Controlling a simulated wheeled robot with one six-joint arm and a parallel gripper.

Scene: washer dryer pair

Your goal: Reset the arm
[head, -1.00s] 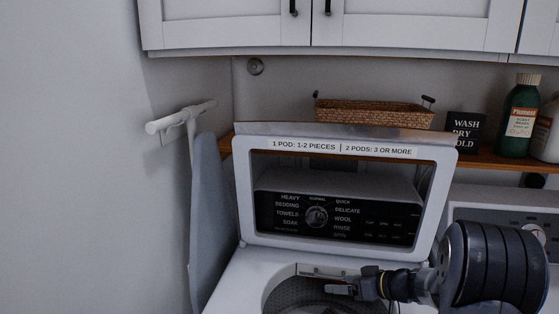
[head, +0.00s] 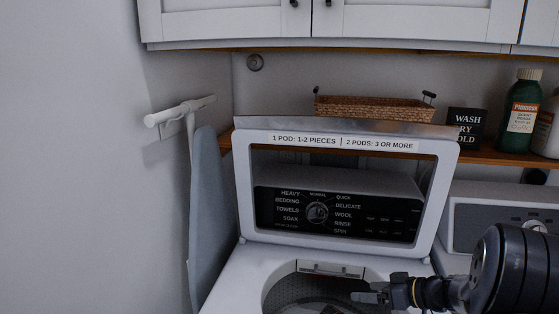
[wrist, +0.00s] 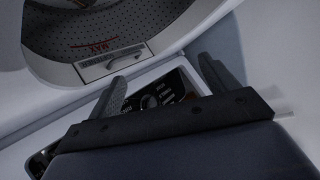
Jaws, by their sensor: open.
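My gripper (head: 368,294) is at the lower right of the head view, above the right part of the open washer drum (head: 300,291). In the wrist view my gripper (wrist: 165,82) shows two fingers spread apart with nothing between them. The washer's control panel (wrist: 150,105) shows behind the fingers there, partly hidden. The washer lid (head: 243,190) stands raised behind the drum. My arm covers the lower right of the head view and part of the washer's top.
An ironing board (head: 208,215) hangs on the left wall. A shelf holds a wicker basket (head: 372,108), a black sign (head: 466,126) and a green bottle (head: 521,100). White cabinets (head: 410,22) hang above. A second machine (head: 480,215) stands at the right.

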